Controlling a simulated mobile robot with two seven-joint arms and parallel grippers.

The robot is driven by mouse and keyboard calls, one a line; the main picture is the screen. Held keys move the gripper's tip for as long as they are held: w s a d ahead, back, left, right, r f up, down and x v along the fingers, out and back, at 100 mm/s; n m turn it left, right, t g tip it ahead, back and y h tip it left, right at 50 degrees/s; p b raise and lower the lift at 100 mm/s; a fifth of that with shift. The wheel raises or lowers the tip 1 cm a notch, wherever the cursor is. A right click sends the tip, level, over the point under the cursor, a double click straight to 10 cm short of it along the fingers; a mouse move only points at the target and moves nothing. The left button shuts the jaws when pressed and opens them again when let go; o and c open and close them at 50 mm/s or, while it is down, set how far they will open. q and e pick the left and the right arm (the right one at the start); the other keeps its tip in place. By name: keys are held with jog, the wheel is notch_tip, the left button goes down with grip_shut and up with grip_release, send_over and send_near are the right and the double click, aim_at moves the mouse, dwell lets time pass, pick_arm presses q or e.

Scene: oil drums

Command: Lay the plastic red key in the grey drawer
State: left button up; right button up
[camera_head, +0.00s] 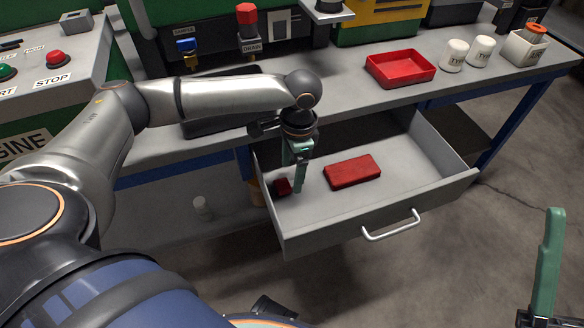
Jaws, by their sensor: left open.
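The grey drawer (400,226) is pulled out of the workbench, with its handle at the front. My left gripper (291,182) points down inside the drawer, near its left side, with its green fingers open. A small dark red piece (282,187), which looks like the plastic red key, is at the fingertips, low in the drawer's left part. Part of it is hidden by a finger, and I cannot tell whether they touch. My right gripper (547,265) shows only partly at the lower right edge, with one green finger in view.
A flat red block (352,172) lies in the middle of the drawer. On the bench (345,98) are a red tray (400,68), white cups (454,55) and a white box with an orange top (526,46). A machine with red and blue valves stands behind.

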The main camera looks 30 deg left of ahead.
pick_arm(q)
jog(key=shift+r, duration=0.2)
notch_tip(320, 180, up, 3)
jog(key=shift+w+d+f+p, duration=0.1)
jog(key=shift+w+p, duration=0.05)
jog(key=shift+p, duration=0.65)
notch_tip(320, 180, up, 9)
jog(key=p, duration=0.3)
jog(key=shift+w+d, duration=0.25)
jog(key=shift+w, duration=0.05)
pick_arm(e)
jog(key=w+d+f+m+g+h, duration=0.1)
jog(key=w+f+m+g+h, duration=0.2)
jog(key=f, duration=0.7)
jog(key=w+d+f+m+g+h, duration=0.1)
jog(key=w+f+m+g+h, duration=0.2)
jog(key=f+h, duration=0.4)
notch_tip(320, 180, down, 3)
jog(key=w+m, duration=0.1)
jog(key=m, duration=0.1)
jog(key=shift+f+m+h, duration=0.2)
jog(key=shift+m+h, duration=0.1)
jog(key=shift+h, duration=0.1)
pick_arm(q)
jog(key=shift+s, duration=0.1)
pick_arm(e)
jog(key=shift+s, duration=0.15)
